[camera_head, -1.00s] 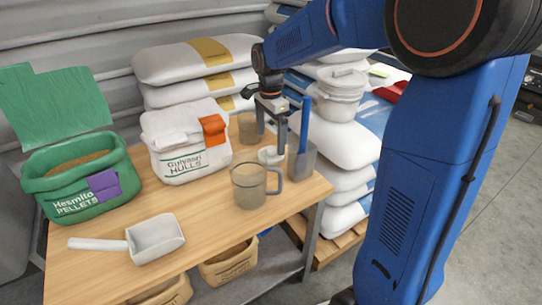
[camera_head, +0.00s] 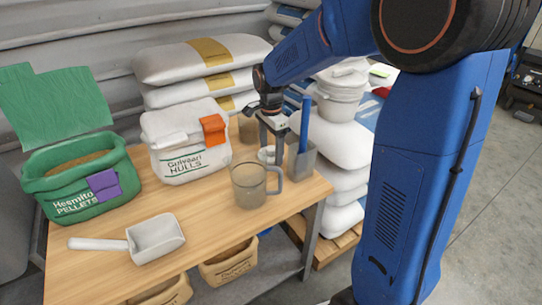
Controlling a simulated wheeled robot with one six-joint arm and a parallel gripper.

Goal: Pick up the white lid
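A small white round piece (camera_head: 266,154), which looks like the lid, lies on the wooden bench behind the clear measuring jug (camera_head: 249,188). The jug and my gripper hide part of it. My gripper (camera_head: 270,152) points down right over this piece, its fingers apart. I cannot tell whether the fingertips touch it. A white pail (camera_head: 339,99) with a white top (camera_head: 344,73) stands on the stacked sacks behind my arm.
A grey holder (camera_head: 301,163) with a blue-handled tool stands close right of my gripper. A second clear jug (camera_head: 247,128) is behind. A white hulls bag (camera_head: 185,145), a green pellets bag (camera_head: 76,180) and a white scoop (camera_head: 154,238) are left on the bench (camera_head: 205,215).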

